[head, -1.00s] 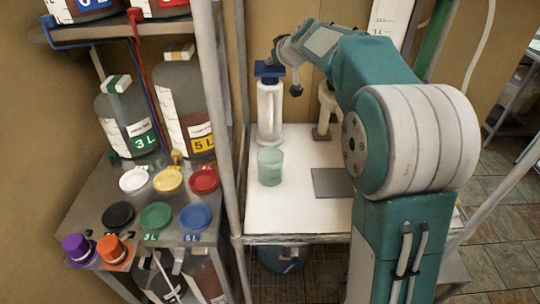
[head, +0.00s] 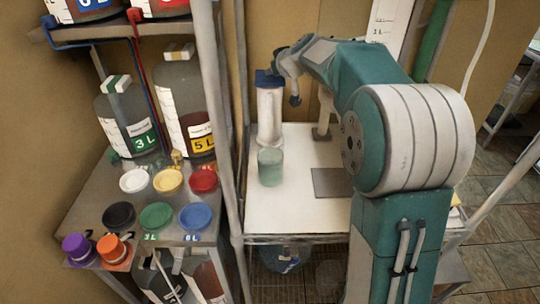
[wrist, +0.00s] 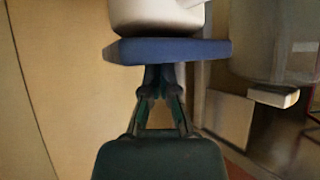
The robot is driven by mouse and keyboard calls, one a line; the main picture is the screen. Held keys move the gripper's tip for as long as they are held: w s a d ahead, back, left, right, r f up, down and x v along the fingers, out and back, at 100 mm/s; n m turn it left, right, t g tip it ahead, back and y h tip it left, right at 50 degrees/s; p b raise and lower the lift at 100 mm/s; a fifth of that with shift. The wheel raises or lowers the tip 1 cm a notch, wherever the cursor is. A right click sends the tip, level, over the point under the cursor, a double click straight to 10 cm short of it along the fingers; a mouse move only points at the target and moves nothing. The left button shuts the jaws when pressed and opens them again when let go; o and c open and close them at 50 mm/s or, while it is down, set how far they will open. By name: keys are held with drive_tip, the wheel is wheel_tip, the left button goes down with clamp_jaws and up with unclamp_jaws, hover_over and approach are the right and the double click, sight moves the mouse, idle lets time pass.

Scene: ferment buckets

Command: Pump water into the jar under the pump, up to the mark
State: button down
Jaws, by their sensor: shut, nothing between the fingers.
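The pump is a white cylinder (head: 269,112) with a blue top (head: 268,78), standing on the white bench. The blue top also shows close up in the wrist view (wrist: 170,51). My gripper (wrist: 159,75) is shut and empty, with its fingertips against the blue top. In the head view my gripper (head: 279,72) is at the pump's top right, partly hidden by my wrist. The jar (head: 271,168) is a translucent green cup standing upright in front of the pump. It looks tinted nearly to its rim; I cannot make out the mark or exact water level.
A grey plate (head: 332,182) lies right of the jar, and a pale stand (head: 324,120) is behind it. A metal post (head: 230,150) separates the bench from the left shelf, which holds labelled jugs (head: 128,120) and coloured lids (head: 156,216). The bench front is clear.

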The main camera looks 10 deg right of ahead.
drive_tip(key=shift+f, duration=0.1)
drive_tip(key=shift+r, duration=2.6)
wheel_tip(320, 180, up, 5)
